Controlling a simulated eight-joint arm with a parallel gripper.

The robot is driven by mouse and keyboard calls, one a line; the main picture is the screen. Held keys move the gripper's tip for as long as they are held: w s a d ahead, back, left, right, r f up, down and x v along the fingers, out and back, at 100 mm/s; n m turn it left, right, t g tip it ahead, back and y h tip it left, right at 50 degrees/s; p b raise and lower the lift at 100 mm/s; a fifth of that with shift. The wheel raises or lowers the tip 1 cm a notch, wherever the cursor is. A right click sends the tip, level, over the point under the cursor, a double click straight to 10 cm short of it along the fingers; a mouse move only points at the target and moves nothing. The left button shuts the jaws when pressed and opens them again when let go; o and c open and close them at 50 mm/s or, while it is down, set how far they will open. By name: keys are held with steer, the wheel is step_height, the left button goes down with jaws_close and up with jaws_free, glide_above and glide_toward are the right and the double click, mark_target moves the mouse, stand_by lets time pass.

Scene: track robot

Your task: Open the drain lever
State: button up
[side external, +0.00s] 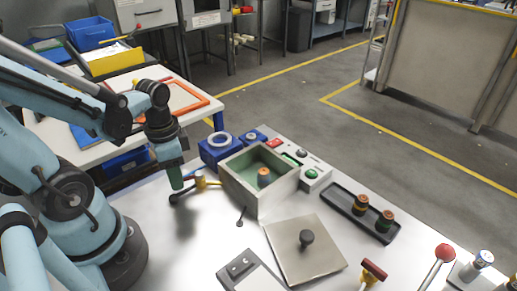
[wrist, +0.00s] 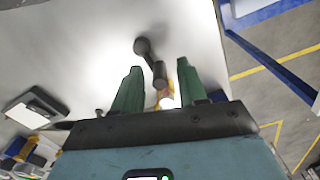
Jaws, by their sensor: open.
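The drain lever (side external: 184,191) is a dark handle on a brass-yellow valve (side external: 200,181) at the left side of an open grey box (side external: 240,190) with a green inside. In the wrist view the lever (wrist: 150,60) is black with a round knob, and its near end lies between my green fingers. My gripper (side external: 175,186) points down at the lever from above; it also shows in the wrist view (wrist: 159,67). Its fingers are open, one on each side of the lever. I cannot tell whether either finger touches it. The valve is mostly hidden in the wrist view.
An orange-topped piece (side external: 264,177) is inside the box. A square lid (side external: 305,252) with a black knob lies in front. A blue ring-topped block (side external: 217,148), a button panel (side external: 300,165) and a dark tray (side external: 360,218) stand nearby. The bench left of the lid is mostly clear.

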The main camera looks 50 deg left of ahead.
jaws_close()
steer(key=shift+d+n, duration=0.3)
steer(key=shift+n, duration=0.4)
jaws_free()
steer(key=shift+r, duration=0.1)
step_height(320, 180, up, 12)
stand_by(1.0)
